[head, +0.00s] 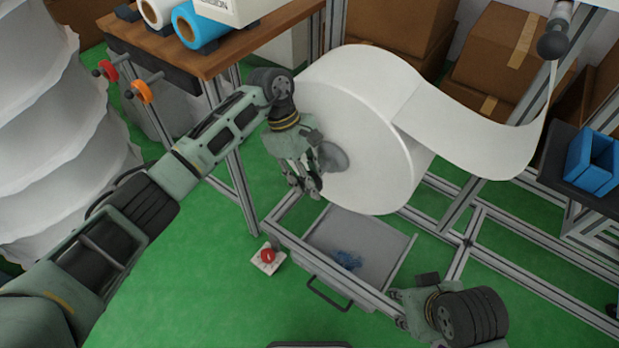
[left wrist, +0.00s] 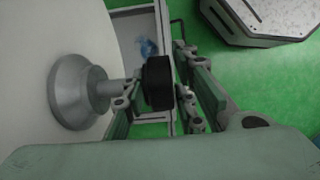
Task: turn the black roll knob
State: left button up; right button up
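The black roll knob (left wrist: 159,83) is a short dark cylinder on a grey shaft from a round metal hub (left wrist: 80,92) on the face of the white roll. In the head view the hub (head: 333,158) shows at the roll's centre, while the knob is hidden behind my left gripper (head: 308,187). In the left wrist view my left gripper's fingers (left wrist: 158,105) are apart, with the knob between or just beyond them; I see no clear grip on it. My right gripper (head: 398,308) is low in the head view, partly hidden, away from the knob.
The large white roll (head: 365,115) sits on a metal frame, its sheet running right. A drawer (head: 365,232) with blue pieces is below. A red button box (head: 268,259) is on the green floor. A wooden-top table (head: 215,58) with rolls and coloured knobs stands at upper left.

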pick_arm(q)
grip_shut()
jog(key=shift+f, duration=0.1)
